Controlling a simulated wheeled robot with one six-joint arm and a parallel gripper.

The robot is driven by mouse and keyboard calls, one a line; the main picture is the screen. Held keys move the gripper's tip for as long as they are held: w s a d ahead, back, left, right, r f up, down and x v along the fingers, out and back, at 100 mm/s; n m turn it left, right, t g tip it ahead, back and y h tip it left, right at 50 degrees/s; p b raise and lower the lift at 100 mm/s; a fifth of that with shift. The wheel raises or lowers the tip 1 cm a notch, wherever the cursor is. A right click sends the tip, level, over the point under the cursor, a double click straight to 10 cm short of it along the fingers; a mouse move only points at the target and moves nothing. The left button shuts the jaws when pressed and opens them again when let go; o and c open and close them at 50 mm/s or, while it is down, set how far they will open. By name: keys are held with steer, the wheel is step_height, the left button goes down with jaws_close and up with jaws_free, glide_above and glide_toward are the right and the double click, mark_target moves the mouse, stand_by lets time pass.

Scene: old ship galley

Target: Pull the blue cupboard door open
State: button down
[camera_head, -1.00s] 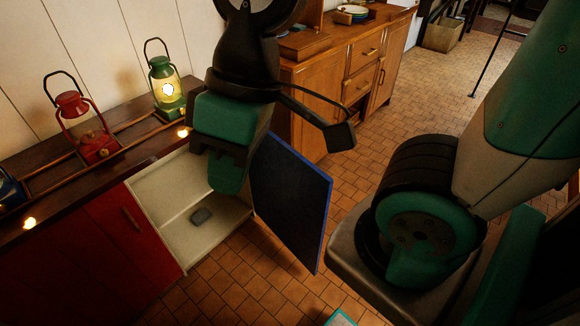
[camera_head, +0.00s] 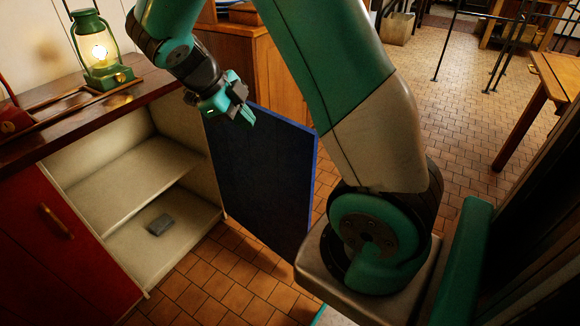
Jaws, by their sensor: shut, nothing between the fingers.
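The blue cupboard door (camera_head: 262,180) stands wide open, swung out to the right of the cupboard on its right-hand edge. Its dark inner face and bright blue edge show. The cupboard (camera_head: 130,190) is open to view, with a pale interior and one shelf. My gripper (camera_head: 247,117) is shut and empty. It is at the upper left part of the door, near its top edge by the hinge side. I cannot tell whether it touches the door. The door's outer face and its handle are hidden.
A small grey object (camera_head: 160,224) lies on the cupboard floor. A red door (camera_head: 60,245) is shut at the left. A green lantern (camera_head: 98,55) stands lit on the countertop. A wooden cabinet (camera_head: 275,80) stands behind the door.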

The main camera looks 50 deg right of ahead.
step_height(320, 180, down, 3)
steer(key=d+m, duration=0.2)
steer(key=m, duration=0.1)
steer(key=b, duration=0.2)
glide_toward(301, 153)
step_height(301, 153, down, 5)
steer(key=s, duration=0.2)
steer(key=shift+w+d+r+m+g, duration=0.1)
steer(key=shift+d+m+g, duration=0.1)
steer(key=shift+d, duration=0.3)
steer(key=shift+w+d+m+g, duration=0.1)
steer(key=shift+d+g, duration=0.1)
steer(key=shift+d, duration=0.3)
